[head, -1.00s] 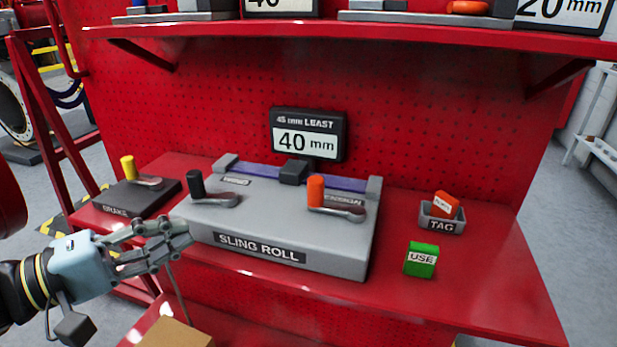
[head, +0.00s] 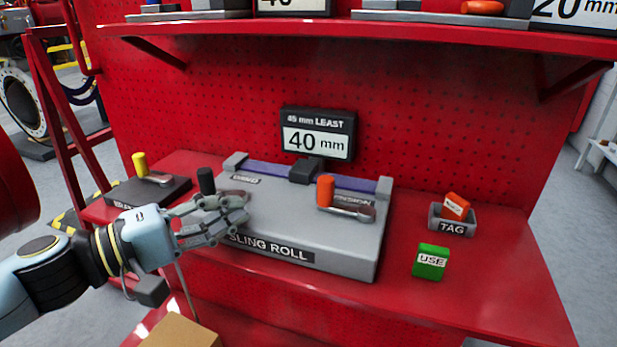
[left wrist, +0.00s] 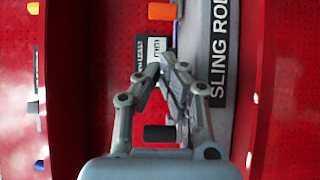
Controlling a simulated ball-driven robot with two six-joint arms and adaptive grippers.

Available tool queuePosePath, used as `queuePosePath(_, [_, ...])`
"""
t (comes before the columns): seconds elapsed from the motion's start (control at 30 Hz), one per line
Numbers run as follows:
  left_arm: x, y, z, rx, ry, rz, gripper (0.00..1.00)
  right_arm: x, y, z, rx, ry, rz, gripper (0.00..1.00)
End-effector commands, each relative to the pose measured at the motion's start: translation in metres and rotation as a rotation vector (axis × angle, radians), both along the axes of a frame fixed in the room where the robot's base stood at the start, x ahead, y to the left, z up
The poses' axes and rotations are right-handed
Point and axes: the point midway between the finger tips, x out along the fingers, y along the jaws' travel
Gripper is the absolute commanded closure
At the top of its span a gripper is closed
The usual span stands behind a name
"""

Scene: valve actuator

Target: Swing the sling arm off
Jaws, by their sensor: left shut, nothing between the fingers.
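The grey SLING ROLL box (head: 350,240) stands on the red bench with two levers on top. The lever with the black knob (head: 206,181) is at its left; its grey arm is partly hidden behind my left gripper (head: 246,208). The lever with the orange knob (head: 325,191) is at the right. My left gripper is shut and empty, with its fingers over the box's front left, just in front of the black knob. In the left wrist view the black knob (left wrist: 160,133) shows between the finger linkages of my gripper (left wrist: 160,64); contact cannot be told. My right gripper is not in view.
A display (head: 318,140) reads 40 mm, with 45 mm LEAST above. A dark base with a yellow knob (head: 139,164) is at left. A grey TAG tray (head: 453,225) holding an orange tag and a green USE block (head: 431,262) are at right. A shelf (head: 380,38) hangs above.

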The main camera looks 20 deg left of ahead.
Motion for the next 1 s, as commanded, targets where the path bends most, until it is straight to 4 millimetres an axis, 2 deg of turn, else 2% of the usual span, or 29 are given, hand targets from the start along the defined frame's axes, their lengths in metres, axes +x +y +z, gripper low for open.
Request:
queuePosePath(0.03, [0.011, -0.006, 0.007, -0.008, -0.005, 0.006, 1.0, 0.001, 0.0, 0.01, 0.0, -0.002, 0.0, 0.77])
queuePosePath(0.2, [0.041, -0.029, 0.007, -0.007, -0.002, 0.004, 1.0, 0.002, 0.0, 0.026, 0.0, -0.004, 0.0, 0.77])
queuePosePath(0.5, [0.089, -0.066, 0.004, -0.004, 0.0, 0.0, 1.0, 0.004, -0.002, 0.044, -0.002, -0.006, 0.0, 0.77])
queuePosePath(0.7, [0.107, -0.078, 0.001, -0.001, 0.001, 0.001, 1.0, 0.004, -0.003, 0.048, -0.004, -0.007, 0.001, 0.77])
queuePosePath(1.0, [0.111, -0.081, 0.0, 0.0, 0.001, 0.0, 1.0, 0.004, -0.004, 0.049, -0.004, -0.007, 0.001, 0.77])
